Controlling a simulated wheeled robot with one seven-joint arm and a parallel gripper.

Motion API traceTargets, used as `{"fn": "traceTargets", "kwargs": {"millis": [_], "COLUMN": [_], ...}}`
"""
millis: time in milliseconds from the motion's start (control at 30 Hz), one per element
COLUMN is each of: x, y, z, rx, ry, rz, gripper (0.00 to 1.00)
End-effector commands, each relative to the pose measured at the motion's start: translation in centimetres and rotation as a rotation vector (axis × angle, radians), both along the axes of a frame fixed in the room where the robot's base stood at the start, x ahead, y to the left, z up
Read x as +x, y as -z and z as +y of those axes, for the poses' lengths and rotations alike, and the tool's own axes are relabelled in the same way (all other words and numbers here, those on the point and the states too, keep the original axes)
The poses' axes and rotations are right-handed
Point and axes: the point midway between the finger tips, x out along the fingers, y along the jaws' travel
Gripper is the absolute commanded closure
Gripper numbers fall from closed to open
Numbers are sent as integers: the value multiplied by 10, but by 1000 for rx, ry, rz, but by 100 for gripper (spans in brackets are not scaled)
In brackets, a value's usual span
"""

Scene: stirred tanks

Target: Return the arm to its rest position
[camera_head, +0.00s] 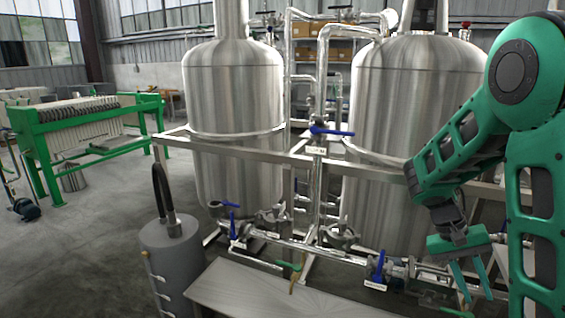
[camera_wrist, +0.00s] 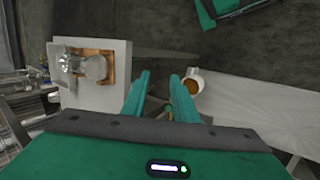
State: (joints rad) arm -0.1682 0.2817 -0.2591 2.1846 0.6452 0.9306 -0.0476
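My green arm comes in at the right of the head view, bent, with its forearm hanging in front of the right steel tank (camera_head: 405,130). My gripper (camera_head: 478,292) points downward at the lower right, beside the pipework. In the wrist view its two green fingers (camera_wrist: 158,82) stand apart with a clear gap between them. Nothing is held between them. A white cup-like thing with brown contents (camera_wrist: 192,86) shows just beyond the right finger; I cannot tell how far below it is.
A left steel tank (camera_head: 235,110), pipes and a blue-handled valve (camera_head: 378,268) stand close to the arm. A pale bench top (camera_head: 270,295) lies in front. A white block (camera_wrist: 112,85) bears a brown and metal item. A green-framed press (camera_head: 85,125) stands far left, with open floor before it.

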Motion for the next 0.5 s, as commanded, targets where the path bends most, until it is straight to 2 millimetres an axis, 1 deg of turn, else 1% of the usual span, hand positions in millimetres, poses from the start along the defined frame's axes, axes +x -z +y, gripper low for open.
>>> {"fn": "traceTargets", "kwargs": {"millis": [33, 267, 500], "x": [-12, -61, -113], "y": [-8, -35, -55], "z": [-1, 4, 21], "rx": [31, 163, 282], "ry": [13, 45, 58], "rz": [-24, -117, -223], "gripper": [74, 74, 74]}}
